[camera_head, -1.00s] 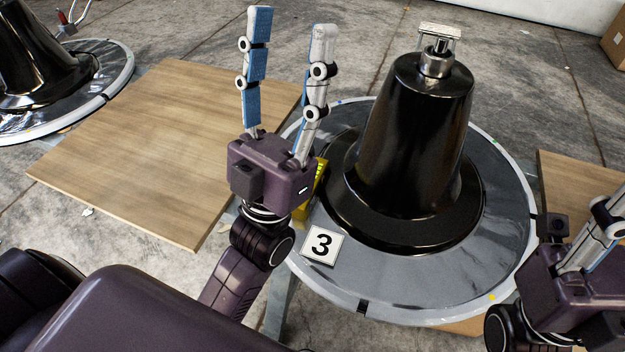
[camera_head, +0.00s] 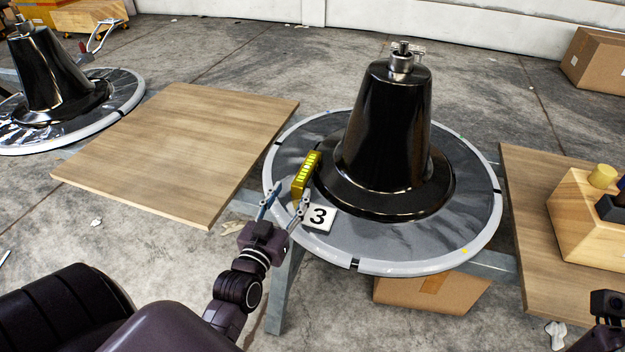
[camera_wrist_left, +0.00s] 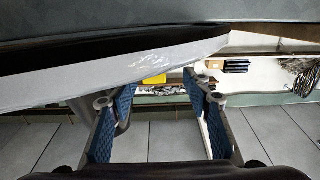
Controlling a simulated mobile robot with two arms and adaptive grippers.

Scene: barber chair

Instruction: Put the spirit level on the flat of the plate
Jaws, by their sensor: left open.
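The spirit level (camera_head: 305,175), a yellow bar, is on the left part of the round grey plate (camera_head: 400,250), beside the flange of the black cone. I cannot tell whether it lies flat or leans on the flange. My left gripper (camera_head: 284,202) is open and empty at the plate's near-left rim, just short of the level and beside the number 3 card (camera_head: 319,216). In the left wrist view the open fingers (camera_wrist_left: 160,90) show below the plate's pale rim (camera_wrist_left: 110,75). A small yellow patch between them cannot be identified. My right gripper's fingers are out of frame.
The black cone (camera_head: 385,130) rises from the plate's middle. A bare wooden board (camera_head: 180,150) lies to the left. Another board (camera_head: 540,240) at right carries a wooden block (camera_head: 585,225). A cardboard box (camera_head: 430,292) sits under the plate. A second cone and plate stand far left.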

